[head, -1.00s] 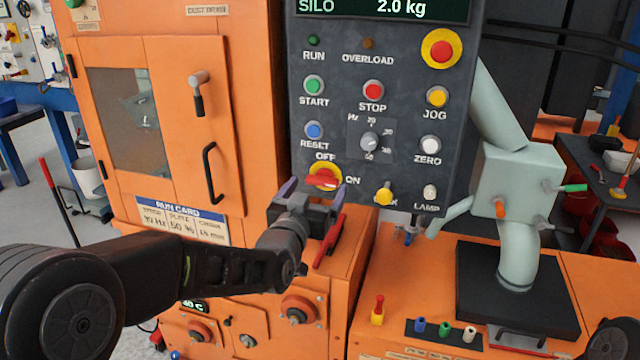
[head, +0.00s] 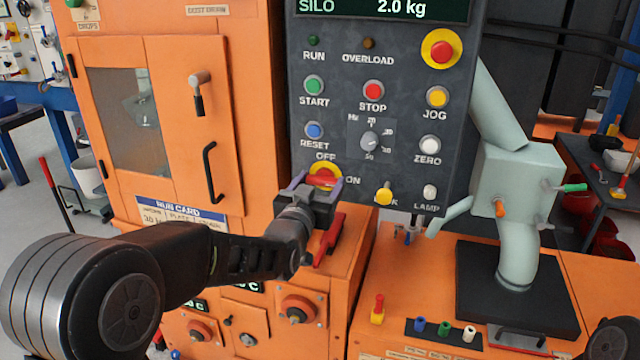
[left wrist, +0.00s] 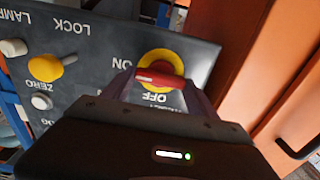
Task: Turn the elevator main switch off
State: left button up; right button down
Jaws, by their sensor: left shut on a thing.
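The main switch (head: 324,176) is a red handle on a yellow round plate, low on the dark control panel (head: 340,90), with OFF printed above it and ON to its right. In the left wrist view the red handle (left wrist: 159,78) lies crosswise, in line with the ON side. My left gripper (head: 316,187) is at the switch with its two fingers on either side of the red handle, shut on it. The gripper hides the lower part of the plate. My right gripper is not in view.
A yellow lock knob (head: 384,194) and a lamp knob (head: 430,192) sit right of the switch. A red lever (head: 330,240) stands below my gripper. An orange cabinet with a door handle (head: 210,172) is at the left.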

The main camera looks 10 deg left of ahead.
pick_arm(q)
jog(key=c, duration=0.5)
jog(key=shift+a+f+n+b, duration=0.1)
jog(key=shift+f+n+b, duration=0.1)
jog(key=shift+n+b, duration=0.75)
jog(key=n+b, duration=0.8)
jog(key=b, duration=0.3)
jog(key=shift+a+f+n, duration=0.1)
jog(key=shift+f+n, duration=0.05)
jog(key=shift+n, duration=0.2)
jog(key=n+b, duration=0.3)
jog(key=shift+n, duration=0.3)
jog(key=shift+n+b, duration=1.1)
jog(key=shift+n, duration=0.8)
